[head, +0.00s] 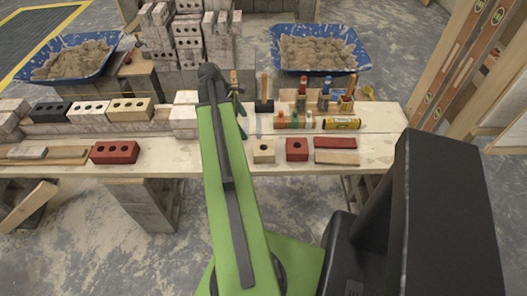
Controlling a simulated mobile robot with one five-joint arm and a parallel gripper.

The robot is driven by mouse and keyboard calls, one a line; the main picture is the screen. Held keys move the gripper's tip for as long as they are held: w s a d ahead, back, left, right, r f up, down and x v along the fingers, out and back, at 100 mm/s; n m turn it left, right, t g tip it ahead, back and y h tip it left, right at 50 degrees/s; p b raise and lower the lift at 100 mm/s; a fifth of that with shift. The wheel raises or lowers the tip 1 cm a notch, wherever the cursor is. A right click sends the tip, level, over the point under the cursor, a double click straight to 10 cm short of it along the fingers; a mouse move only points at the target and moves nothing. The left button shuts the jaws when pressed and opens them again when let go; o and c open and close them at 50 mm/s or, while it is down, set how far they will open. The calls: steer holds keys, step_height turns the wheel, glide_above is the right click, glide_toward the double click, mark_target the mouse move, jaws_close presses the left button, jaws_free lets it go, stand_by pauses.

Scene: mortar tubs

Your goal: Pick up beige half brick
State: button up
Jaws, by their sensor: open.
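The beige half brick (263,151) is a small block with one dark hole, lying on the near part of the wooden bench board (375,148). A red half brick (297,149) of like size stands just to its right, with a small gap. My gripper (238,104) is at the end of my green arm, up and to the left of the beige half brick in the picture. It is small and partly hidden by the arm; it is open and apart from the half brick. I see nothing held in it.
A red tile (335,142) and a wooden strip (337,157) lie right of the half bricks. Behind stand a level (341,123), small bottles and hand tools. A red brick (115,152) lies left. Blue mortar tubs (319,49) stand beyond the bench.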

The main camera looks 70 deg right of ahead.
steer(key=b, duration=1.1)
glide_toward(262, 147)
steer(key=x, duration=0.5)
steer(key=shift+w+a+f, duration=0.15)
steer(key=shift+w+f, duration=0.1)
steer(key=shift+w, duration=0.1)
steer(key=shift+s+f, duration=0.2)
steer(key=shift+f, duration=0.1)
steer(key=shift+r, duration=0.1)
steer(key=b+x, duration=0.5)
steer(key=shift+s, duration=0.4)
steer(key=shift+r, duration=0.1)
steer(key=c, duration=1.9)
steer(key=shift+c, duration=0.3)
steer(key=shift+r+p, duration=0.15)
steer(key=shift+p, duration=0.15)
